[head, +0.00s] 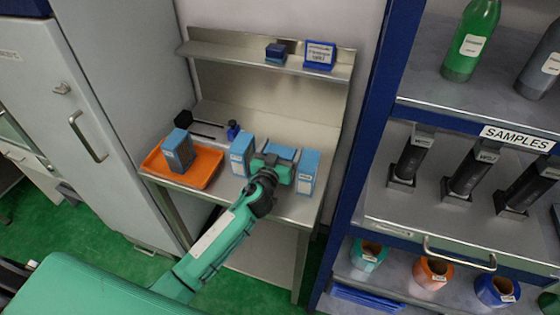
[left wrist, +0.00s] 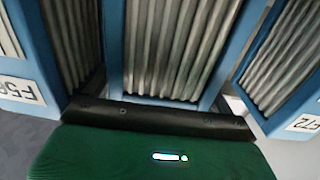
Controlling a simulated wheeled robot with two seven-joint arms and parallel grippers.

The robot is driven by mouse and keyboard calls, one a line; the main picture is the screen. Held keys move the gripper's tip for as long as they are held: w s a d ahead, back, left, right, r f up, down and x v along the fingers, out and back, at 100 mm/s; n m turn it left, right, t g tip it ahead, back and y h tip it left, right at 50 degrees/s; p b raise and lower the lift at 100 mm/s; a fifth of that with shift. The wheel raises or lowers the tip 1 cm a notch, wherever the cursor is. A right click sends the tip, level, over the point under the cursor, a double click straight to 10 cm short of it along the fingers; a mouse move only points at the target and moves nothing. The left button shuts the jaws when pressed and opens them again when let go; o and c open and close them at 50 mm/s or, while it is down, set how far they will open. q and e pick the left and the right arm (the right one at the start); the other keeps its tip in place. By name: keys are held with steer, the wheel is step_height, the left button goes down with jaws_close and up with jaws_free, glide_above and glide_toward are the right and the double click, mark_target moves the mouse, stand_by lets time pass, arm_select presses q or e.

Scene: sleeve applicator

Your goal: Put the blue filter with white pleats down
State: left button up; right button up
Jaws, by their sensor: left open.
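The blue filter with white pleats (left wrist: 175,45) fills the middle of the left wrist view. In the head view its blue top (head: 281,152) shows just behind my left gripper (head: 275,163), and the rest of it is hidden. My left gripper is open, with its dark fingers at either side of this filter and its palm close to the pleated face. The filter stands upright on the metal bench between two similar blue filters, one on the left (head: 241,155) and one on the right (head: 307,172). My right gripper is not in view.
An orange tray (head: 205,181) holds another blue filter (head: 179,150) at the bench's left. A small dark blue item (head: 233,130) stands behind. The upper shelf (head: 230,52) carries two blue boxes. A blue rack with samples (head: 375,120) stands close on the right.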

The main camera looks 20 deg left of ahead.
arm_select(q)
steer(key=shift+w, duration=0.5)
steer(key=c, duration=1.1)
steer(key=shift+r, duration=0.15)
steer(key=shift+r, duration=0.25)
step_height(320, 180, up, 18)
steer(key=b, duration=0.1)
steer(key=s+a+f, duration=0.1)
steer(key=s+f, duration=0.6)
steer(key=s, duration=0.4)
steer(key=s+a+f, duration=0.1)
steer(key=s+f, duration=0.6)
steer(key=s, duration=0.5)
steer(key=shift+f+y, duration=0.25)
steer(key=shift+y, duration=0.05)
